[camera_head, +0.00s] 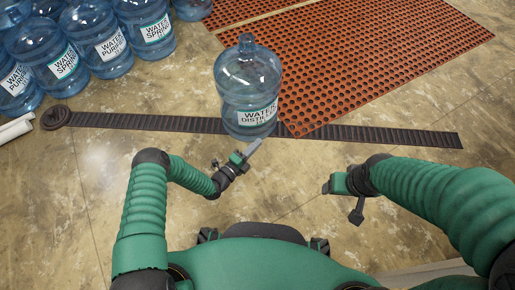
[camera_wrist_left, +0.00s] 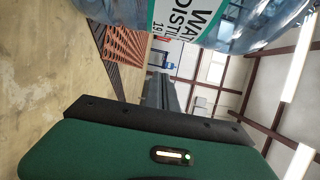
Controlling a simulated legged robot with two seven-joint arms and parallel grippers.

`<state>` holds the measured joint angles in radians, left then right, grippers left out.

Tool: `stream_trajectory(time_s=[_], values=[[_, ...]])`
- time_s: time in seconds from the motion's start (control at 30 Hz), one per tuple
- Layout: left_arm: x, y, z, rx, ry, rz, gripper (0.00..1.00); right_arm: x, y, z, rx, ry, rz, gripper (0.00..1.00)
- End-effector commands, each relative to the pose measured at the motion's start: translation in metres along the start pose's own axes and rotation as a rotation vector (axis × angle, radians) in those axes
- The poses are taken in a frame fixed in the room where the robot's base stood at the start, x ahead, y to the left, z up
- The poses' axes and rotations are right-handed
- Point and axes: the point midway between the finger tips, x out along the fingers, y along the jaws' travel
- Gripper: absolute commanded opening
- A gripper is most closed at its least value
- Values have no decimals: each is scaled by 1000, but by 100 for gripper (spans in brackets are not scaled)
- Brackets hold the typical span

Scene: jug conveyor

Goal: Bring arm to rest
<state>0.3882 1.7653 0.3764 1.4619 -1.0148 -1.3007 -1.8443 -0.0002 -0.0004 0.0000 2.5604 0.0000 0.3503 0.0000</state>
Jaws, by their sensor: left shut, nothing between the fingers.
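My left arm comes in from the left in the head view and bends toward the middle. My left gripper (camera_head: 252,149) is shut and empty, with its grey fingers just in front of the lower part of a blue water jug. The jug (camera_head: 248,85) stands upright on the dark conveyor strip and is labelled as distilled water. I cannot tell whether the fingers touch it. In the left wrist view the jug (camera_wrist_left: 240,22) fills the top edge, and the grey fingers (camera_wrist_left: 160,88) show beyond the dark mount. My right gripper (camera_head: 332,186) is at centre right, its fingers hard to make out.
The conveyor strip (camera_head: 385,136) runs across the floor. Several more jugs (camera_head: 65,62) stand together at the upper left. Orange perforated mats (camera_head: 370,55) lie behind the strip at the right. White pipes (camera_head: 15,128) lie at the left edge. The floor between my arms is clear.

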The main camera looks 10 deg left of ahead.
Motion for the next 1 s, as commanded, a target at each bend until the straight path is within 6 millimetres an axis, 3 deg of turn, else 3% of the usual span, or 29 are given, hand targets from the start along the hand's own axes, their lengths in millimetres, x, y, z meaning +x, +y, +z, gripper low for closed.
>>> stream_trajectory(time_s=[0.17, 0.27, 0.4, 0.47, 0.57, 0.73, 0.9, 1.0], values=[[1, -1, 3, -2, 1, 0, 0, 0, 0, 0, 1, 0, 0, 70], [7, -16, 7, -34, 11, 46, 0, -8, 0, -2, 0, 0, 0, 70], [18, -64, 24, -198, -4, 268, 0, -36, 0, -9, 0, 0, 0, 70], [13, -91, 34, -302, -58, 397, 0, -49, 0, -12, 0, 1, 0, 70], [-10, -138, 50, -487, -216, 583, 0, -68, 0, -16, 0, 1, 0, 70], [-86, -232, 62, -838, -622, 756, 0, -101, 0, -24, 0, 0, 0, 70], [-168, -303, 43, -1174, -1004, 760, 0, -123, 0, -29, 0, 0, 0, 70], [-209, -333, 23, -1347, -1180, 727, 0, -134, 0, -32, 0, 0, 0, 70]])
